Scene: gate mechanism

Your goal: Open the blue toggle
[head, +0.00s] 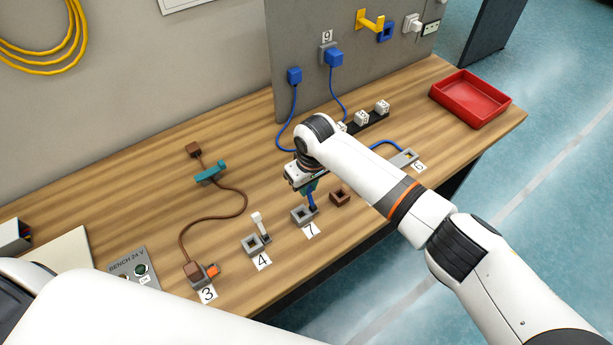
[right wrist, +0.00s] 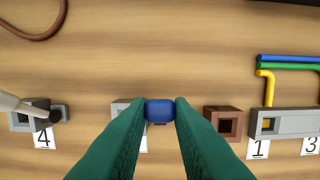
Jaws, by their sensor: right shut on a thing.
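The blue toggle (head: 312,203) stands up from a grey square base (head: 302,216) by the label 7. My right gripper (head: 311,188) reaches down to it from above. In the right wrist view, the green fingers (right wrist: 160,110) are shut on the blue toggle (right wrist: 159,104), one on each side. The grey base (right wrist: 121,106) is partly hidden behind the fingers there. My left arm crosses the lower left of the head view, but its gripper is out of view.
A white toggle on a grey base (head: 252,246) stands left by the label 4. A brown square block (head: 339,196) is close on the right. Further right is a grey fixture (head: 404,159) with cables. A red tray (head: 468,99) sits at the right.

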